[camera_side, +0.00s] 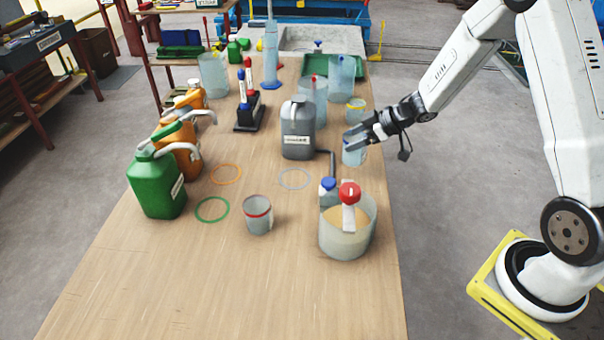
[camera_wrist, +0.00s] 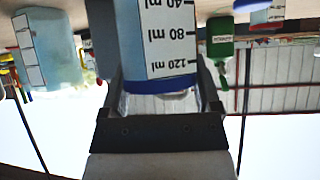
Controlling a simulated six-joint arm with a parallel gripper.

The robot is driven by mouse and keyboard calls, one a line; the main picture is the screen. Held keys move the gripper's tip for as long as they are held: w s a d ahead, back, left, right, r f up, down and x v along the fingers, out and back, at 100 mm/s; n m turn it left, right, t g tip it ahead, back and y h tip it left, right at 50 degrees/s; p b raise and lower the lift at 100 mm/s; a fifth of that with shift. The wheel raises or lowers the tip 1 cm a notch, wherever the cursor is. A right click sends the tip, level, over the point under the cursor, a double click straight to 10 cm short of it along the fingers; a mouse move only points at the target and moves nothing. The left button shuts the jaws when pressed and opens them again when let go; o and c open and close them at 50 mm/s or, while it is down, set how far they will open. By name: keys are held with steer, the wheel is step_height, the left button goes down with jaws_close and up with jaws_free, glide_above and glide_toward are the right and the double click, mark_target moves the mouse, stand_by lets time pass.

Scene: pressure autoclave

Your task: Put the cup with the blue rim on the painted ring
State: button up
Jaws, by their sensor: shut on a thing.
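The blue-rimmed cup (camera_side: 354,154) is clear with a printed millilitre scale. My gripper (camera_side: 353,138) is shut on it near its rim, at the table's right edge. In the wrist view the cup (camera_wrist: 167,38) fills the space between my fingers (camera_wrist: 164,88), and its blue rim shows close to the gripper. I cannot tell whether its base touches the table. Three painted rings lie on the table to the left: a pale blue ring (camera_side: 294,188), an orange ring (camera_side: 227,182) and a green ring (camera_side: 212,220). All three are empty.
A large tub (camera_side: 346,238) with a red-capped item, a red-rimmed cup (camera_side: 258,222), a yellow-rimmed cup (camera_side: 356,115) and a green jug (camera_side: 157,190) stand nearby. The table front is clear.

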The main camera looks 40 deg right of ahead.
mark_target(359, 160)
steer(key=shift+n+g+y, duration=0.4)
steer(key=shift+n, duration=0.2)
steer(key=s+f, duration=0.3)
steer(key=f, duration=0.1)
steer(key=shift+s+d, duration=0.35)
steer(key=shift+s, duration=0.05)
steer(key=w+a, duration=1)
steer(key=shift+w, duration=0.1)
steer(key=shift+w+a, duration=1.2)
steer(key=shift+a, duration=0.05)
steer(key=shift+w+a+f, duration=0.15)
steer(key=shift+f, duration=0.55)
steer(key=shift+f, duration=0.15)
steer(key=o, duration=1.2)
steer(key=shift+c, duration=0.2)
